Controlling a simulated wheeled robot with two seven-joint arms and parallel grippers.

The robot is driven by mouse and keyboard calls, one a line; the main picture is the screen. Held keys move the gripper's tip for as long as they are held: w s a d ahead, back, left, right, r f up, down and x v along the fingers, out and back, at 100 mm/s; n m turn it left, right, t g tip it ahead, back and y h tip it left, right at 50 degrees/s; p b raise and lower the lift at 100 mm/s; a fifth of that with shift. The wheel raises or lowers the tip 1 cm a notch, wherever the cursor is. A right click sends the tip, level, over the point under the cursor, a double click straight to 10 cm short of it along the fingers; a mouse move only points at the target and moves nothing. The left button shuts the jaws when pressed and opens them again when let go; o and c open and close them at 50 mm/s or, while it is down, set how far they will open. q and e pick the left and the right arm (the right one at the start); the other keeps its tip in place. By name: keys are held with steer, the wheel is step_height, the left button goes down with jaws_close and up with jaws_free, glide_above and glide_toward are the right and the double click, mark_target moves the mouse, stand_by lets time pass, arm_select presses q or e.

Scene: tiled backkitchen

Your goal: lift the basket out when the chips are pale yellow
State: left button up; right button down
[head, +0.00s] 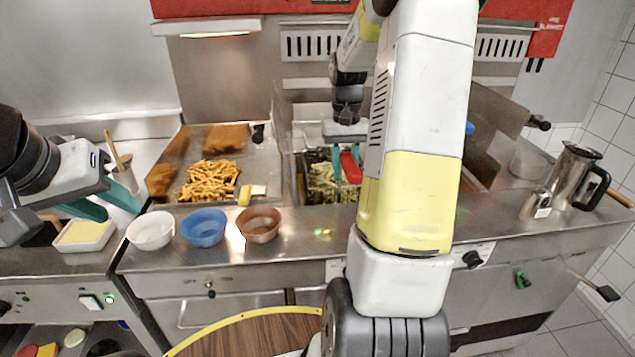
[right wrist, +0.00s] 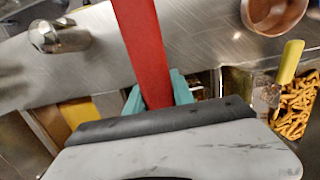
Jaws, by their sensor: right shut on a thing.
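The fryer basket (head: 308,186) sits in the fryer well in the middle of the counter in the head view, partly hidden by my right arm. The chips (head: 322,176) in it look pale yellow with a greenish tint. Its red handle (head: 350,168) stands up at the basket's right side. My right gripper (head: 347,160) is shut on this handle; in the right wrist view the red handle (right wrist: 148,50) runs between the teal fingers (right wrist: 157,95). My left gripper (head: 103,203) is open and empty at the far left, near a white tub.
Golden fries (head: 208,181) lie in a steel tray left of the fryer. A white bowl (head: 151,230), blue bowl (head: 204,228) and brown bowl (head: 259,224) line the front counter. The white tub (head: 84,235) is at left. A steel jug (head: 572,176) stands at right.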

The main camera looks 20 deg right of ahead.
steer(key=shift+r, duration=0.15)
step_height(320, 180, up, 13)
steer(key=shift+f, duration=0.1)
stand_by(0.6)
